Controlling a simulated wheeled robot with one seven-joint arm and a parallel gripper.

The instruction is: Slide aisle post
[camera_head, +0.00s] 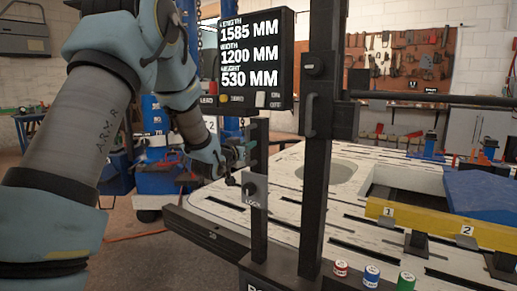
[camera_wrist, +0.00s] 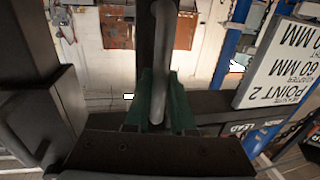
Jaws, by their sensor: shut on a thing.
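A short dark post (camera_head: 258,225) stands at the near edge of the bench, with a grey plate (camera_head: 254,190) marked LOCK and a round knob on it. Just right of it rises a taller dark post (camera_head: 313,205) with its own handle (camera_head: 309,115). My gripper (camera_head: 247,152) reaches in from the left at the short post's upper part, above the LOCK plate. In the wrist view its green fingers (camera_wrist: 161,112) are shut on a grey upright handle (camera_wrist: 160,50). The head view does not show the grip clearly.
A display (camera_head: 247,60) reads length 1585, width 1200, height 530 mm. The slotted bench (camera_head: 230,205) carries a yellow beam (camera_head: 440,228) and a blue panel (camera_head: 485,195) at right. Red, blue and green buttons (camera_head: 371,275) sit in front. A horizontal bar (camera_head: 430,97) extends right.

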